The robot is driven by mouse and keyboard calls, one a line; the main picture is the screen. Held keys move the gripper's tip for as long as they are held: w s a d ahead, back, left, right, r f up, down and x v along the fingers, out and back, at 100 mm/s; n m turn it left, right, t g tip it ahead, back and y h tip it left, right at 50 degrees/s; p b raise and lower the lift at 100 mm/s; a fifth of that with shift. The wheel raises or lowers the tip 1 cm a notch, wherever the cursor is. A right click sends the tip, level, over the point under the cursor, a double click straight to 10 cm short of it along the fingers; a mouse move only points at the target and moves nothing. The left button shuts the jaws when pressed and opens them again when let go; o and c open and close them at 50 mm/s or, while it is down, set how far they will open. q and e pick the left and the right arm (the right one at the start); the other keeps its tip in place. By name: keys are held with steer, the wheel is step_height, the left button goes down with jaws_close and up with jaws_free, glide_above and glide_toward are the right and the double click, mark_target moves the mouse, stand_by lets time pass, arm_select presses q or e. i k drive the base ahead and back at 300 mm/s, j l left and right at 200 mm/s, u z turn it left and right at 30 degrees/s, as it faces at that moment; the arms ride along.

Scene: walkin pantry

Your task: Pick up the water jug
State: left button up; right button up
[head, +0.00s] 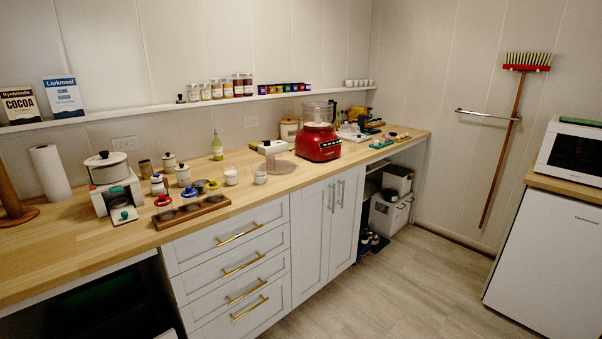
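I cannot make out a water jug for certain in the head view. A red food processor (318,145) with a clear bowl (319,111) stands on the wooden counter towards the right. Two small pale, clear-looking cups, one on the left (230,176) and one on the right (260,174), stand near the counter's middle. A green-tinted bottle (217,148) stands by the wall. Neither of my grippers shows in this view.
The wooden counter (60,235) holds white canisters, a white pot (106,167), a paper roll (50,172) and a wooden tray (213,203). A shelf with jars and boxes runs above. The floor (400,290) is clear. A white cabinet (550,265) with a microwave stands right.

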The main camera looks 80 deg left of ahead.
mark_target(258, 169)
steer(key=u, duration=3.05)
steer(key=i, duration=0.1)
